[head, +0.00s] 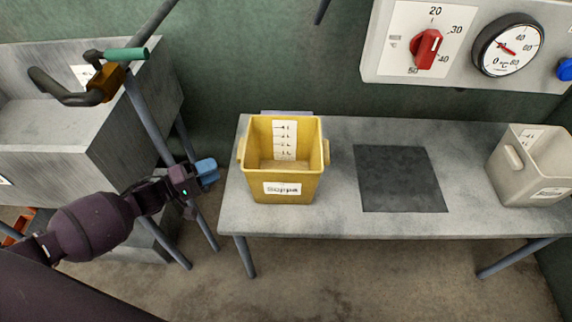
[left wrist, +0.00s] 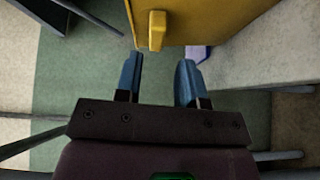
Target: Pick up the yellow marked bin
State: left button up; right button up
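The yellow bin (head: 284,188) stands upright on the left part of the grey table. It has a white label on its front, a marked scale inside and a handle on each side. My left gripper (head: 208,173) is to the left of the bin, apart from it. In the left wrist view my gripper's two blue fingers (left wrist: 160,80) are spread with nothing between them. The yellow bin (left wrist: 210,20) and its side handle (left wrist: 157,30) show just ahead of the fingertips there. My right gripper is not in view.
The grey table (head: 340,220) has a dark square plate (head: 400,180) in the middle and a beige bin (head: 530,168) at the right end. A grey sink-like basin (head: 110,140) with pipes is at left. A control panel (head: 400,40) with a red knob is above.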

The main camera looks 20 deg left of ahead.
pick_arm(q)
jog(key=b+x, duration=0.1)
jog(key=x, duration=0.7)
jog(key=shift+w+a+n+g+h, duration=0.3)
jog(key=shift+w+h, duration=0.05)
jog(key=shift+h, duration=0.05)
jog(key=shift+r, duration=0.1)
grip_shut()
